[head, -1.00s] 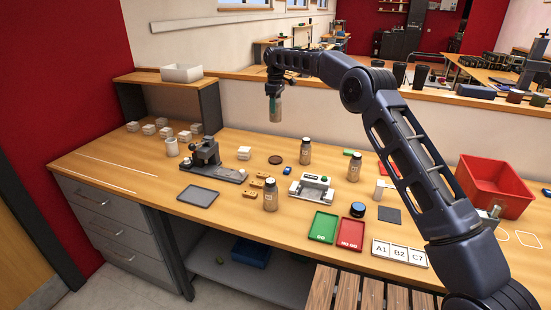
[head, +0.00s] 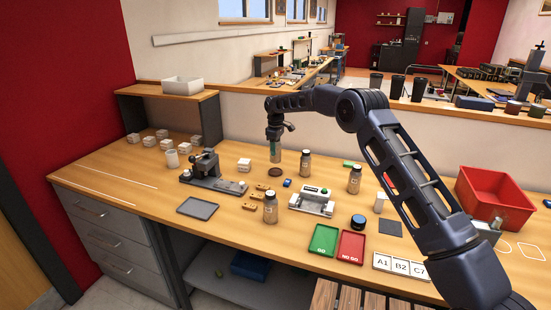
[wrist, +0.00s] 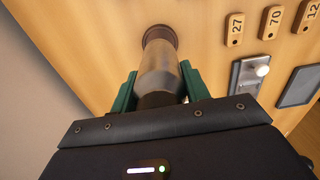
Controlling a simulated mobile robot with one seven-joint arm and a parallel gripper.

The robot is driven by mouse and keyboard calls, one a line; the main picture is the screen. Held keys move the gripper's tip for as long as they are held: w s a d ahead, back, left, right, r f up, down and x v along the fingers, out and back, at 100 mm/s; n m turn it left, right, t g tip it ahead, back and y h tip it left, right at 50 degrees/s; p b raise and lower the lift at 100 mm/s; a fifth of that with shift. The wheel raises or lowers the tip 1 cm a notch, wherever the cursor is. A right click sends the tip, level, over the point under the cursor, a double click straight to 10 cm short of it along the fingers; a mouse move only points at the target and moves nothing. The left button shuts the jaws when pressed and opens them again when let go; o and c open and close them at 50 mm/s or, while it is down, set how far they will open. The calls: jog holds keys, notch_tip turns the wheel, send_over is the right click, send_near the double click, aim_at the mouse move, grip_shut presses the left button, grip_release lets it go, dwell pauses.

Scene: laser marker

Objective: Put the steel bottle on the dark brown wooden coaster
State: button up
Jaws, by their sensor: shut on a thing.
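The steel bottle (head: 276,156) hangs upright in my gripper (head: 274,142), above the bench. In the wrist view the grey bottle (wrist: 158,72) is between the green fingers of my gripper (wrist: 160,88), which are shut on it. The dark brown wooden coaster (head: 275,172) lies flat on the bench, just below the bottle in the head view. In the wrist view the coaster (wrist: 159,32) shows past the bottle's far end, partly hidden by it. A small gap seems to separate bottle and coaster.
Similar bottles stand nearby: one (head: 305,164) just right of the coaster, one (head: 354,180) farther right, one (head: 270,208) in front. Wooden number tags (head: 262,187) lie in front of the coaster. A white block (head: 244,164) sits to its left.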

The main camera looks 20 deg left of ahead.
aim_at(275, 157)
notch_tip(275, 157, down, 5)
jog(key=shift+f, duration=0.1)
jog(key=shift+f, duration=0.1)
dwell(0.3)
jog(key=o, duration=1.1)
jog(key=shift+c, duration=0.2)
notch_tip(275, 157, up, 12)
jog(key=shift+r, duration=0.2)
